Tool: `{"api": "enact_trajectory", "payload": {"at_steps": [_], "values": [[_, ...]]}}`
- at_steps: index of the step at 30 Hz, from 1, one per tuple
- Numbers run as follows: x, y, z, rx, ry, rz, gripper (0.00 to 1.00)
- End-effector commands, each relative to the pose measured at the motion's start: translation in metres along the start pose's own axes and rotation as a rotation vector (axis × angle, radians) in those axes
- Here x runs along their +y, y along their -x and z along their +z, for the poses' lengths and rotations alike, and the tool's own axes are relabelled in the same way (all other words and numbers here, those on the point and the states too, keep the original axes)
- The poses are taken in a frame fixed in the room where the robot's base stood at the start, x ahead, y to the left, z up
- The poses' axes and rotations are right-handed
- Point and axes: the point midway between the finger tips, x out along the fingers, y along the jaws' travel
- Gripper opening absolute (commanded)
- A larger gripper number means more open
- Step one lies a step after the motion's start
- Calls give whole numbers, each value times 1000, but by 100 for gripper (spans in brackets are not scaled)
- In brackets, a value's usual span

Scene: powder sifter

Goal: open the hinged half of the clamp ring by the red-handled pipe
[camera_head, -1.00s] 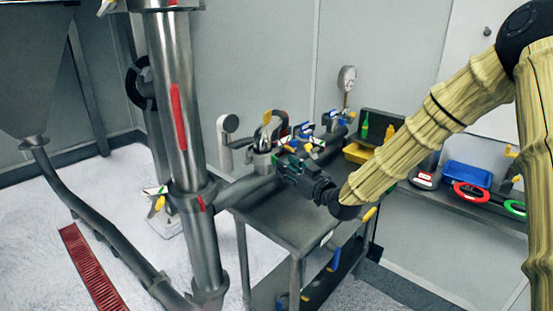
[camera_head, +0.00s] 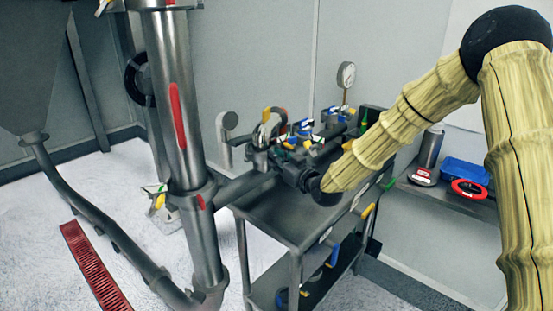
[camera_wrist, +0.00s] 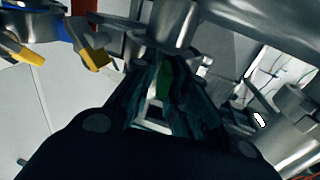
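The steel upright pipe with a red handle (camera_head: 176,115) stands left of the cart, with a side pipe (camera_head: 240,188) running from it toward my gripper. A collar (camera_head: 190,196) circles the upright pipe, with a yellow-handled latch (camera_head: 158,200) at its left. I cannot clearly pick out the clamp ring's hinged half. My gripper (camera_head: 280,160) is at the side pipe's right end, among clustered metal fittings. In the wrist view, its dark fingers (camera_wrist: 163,75) reach toward a metal cylinder (camera_wrist: 167,22). Whether they touch or grip it is unclear.
Fittings with yellow and blue handles crowd around my gripper; a yellow handle (camera_wrist: 94,58) is close by in the wrist view. The steel cart (camera_head: 285,222) is below. A gauge (camera_head: 346,75) stands behind. A blue bin (camera_head: 465,171) and red ring (camera_head: 468,189) rest on the right shelf.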

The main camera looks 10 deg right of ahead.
Motion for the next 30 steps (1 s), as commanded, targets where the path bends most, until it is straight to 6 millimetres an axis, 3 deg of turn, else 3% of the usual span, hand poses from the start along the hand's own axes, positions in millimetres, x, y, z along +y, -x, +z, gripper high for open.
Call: {"api": "enact_trajectory", "payload": {"at_steps": [30], "values": [[-10,2,-1,3,1,67,0]]}}
